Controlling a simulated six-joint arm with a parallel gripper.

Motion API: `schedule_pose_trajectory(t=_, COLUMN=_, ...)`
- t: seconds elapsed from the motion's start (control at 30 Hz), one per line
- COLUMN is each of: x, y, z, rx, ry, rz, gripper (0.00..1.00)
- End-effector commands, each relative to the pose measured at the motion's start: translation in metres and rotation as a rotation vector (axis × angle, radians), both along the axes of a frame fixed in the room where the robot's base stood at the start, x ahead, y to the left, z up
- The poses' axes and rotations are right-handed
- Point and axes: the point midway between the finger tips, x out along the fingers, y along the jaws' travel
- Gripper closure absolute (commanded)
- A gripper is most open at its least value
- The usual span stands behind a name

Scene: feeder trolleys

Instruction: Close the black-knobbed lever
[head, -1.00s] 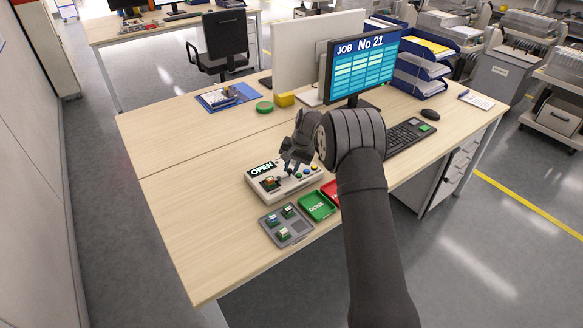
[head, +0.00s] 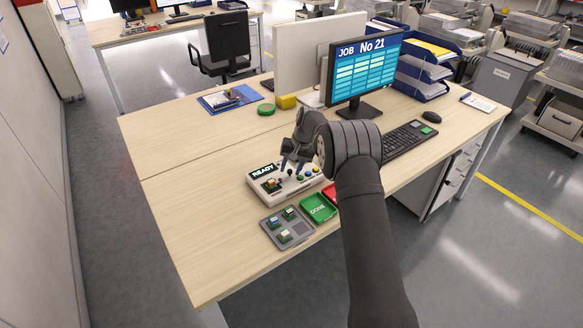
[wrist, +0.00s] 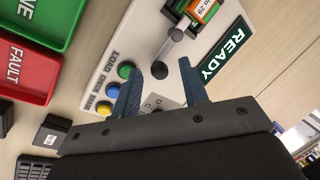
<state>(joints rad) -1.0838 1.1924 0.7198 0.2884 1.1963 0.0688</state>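The white control box (head: 284,193) sits on the desk, and its display (wrist: 222,53) reads READY. In the wrist view the lever's black knob (wrist: 159,70) lies between my fingertips, with a metal rod (wrist: 168,51) running from it toward the dark mount. An orange-labelled part (wrist: 203,10) sits in the box's holder beside the mount. My gripper (wrist: 158,73) is open, one finger on each side of the knob, with visible gaps. In the head view my gripper (head: 292,160) is over the box and partly hides it.
Green, blue and yellow buttons (wrist: 113,89) line the box beside my left finger. The red FAULT tray (wrist: 26,73) and green tray (head: 318,208) are close by. A grey tray with several parts (head: 287,228) stands in front.

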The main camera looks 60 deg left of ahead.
Motion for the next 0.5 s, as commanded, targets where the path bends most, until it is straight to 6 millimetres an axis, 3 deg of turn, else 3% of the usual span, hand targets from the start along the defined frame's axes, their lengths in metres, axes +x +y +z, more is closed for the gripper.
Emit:
schedule_pose_trajectory(t=0.17, x=0.002, y=-0.001, z=0.006, rx=0.001, ry=-0.001, rz=0.000, gripper=0.60)
schedule_pose_trajectory(t=0.27, x=0.005, y=-0.003, z=0.019, rx=0.002, ry=-0.002, rz=-0.001, gripper=0.60)
schedule_pose_trajectory(t=0.5, x=0.017, y=-0.012, z=0.072, rx=0.003, ry=-0.002, rz=-0.001, gripper=0.60)
